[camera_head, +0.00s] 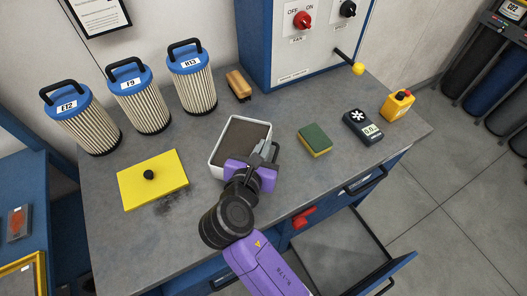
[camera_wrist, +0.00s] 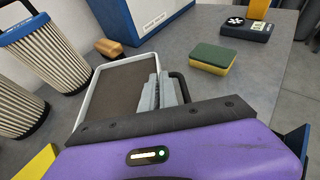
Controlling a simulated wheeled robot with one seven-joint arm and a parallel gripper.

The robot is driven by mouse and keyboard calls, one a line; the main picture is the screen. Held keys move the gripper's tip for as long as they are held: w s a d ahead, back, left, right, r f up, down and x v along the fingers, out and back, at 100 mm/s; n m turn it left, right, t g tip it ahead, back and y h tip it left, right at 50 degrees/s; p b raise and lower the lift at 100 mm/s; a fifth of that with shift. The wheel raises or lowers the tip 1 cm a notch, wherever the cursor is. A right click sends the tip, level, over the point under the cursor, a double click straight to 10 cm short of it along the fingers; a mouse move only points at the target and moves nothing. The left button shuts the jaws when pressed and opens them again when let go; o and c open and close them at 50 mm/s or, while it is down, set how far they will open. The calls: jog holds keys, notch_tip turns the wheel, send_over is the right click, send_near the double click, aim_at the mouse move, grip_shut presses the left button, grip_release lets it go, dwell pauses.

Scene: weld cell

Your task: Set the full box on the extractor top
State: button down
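The full box is a white open tray (camera_head: 215,160) filled with brown material, on the grey bench. It also shows in the wrist view (camera_wrist: 88,97). A black handle loop (camera_wrist: 185,84) stands at its right side. My gripper (camera_head: 268,152) is at that right side, with its grey fingers (camera_wrist: 160,90) close together at the handle. They appear shut on the handle, though the contact is partly hidden. A blue and white cabinet (camera_head: 310,50) with OFF/ON switches stands at the back of the bench and may be the extractor. Its top is out of view.
Several blue-capped filters (camera_head: 140,100) stand at the left. A yellow-tipped lever (camera_head: 357,69) sticks out from the cabinet. An open drawer (camera_head: 345,250) juts out in front.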

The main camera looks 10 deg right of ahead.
jog(key=shift+f, duration=1.15)
jog(key=shift+f, duration=0.1)
jog(key=c, duration=1.6)
grip_release()
jog(key=shift+c, duration=0.2)
jog(key=shift+s, duration=0.1)
jog(key=b+v, duration=0.1)
jog(key=v, duration=1.1)
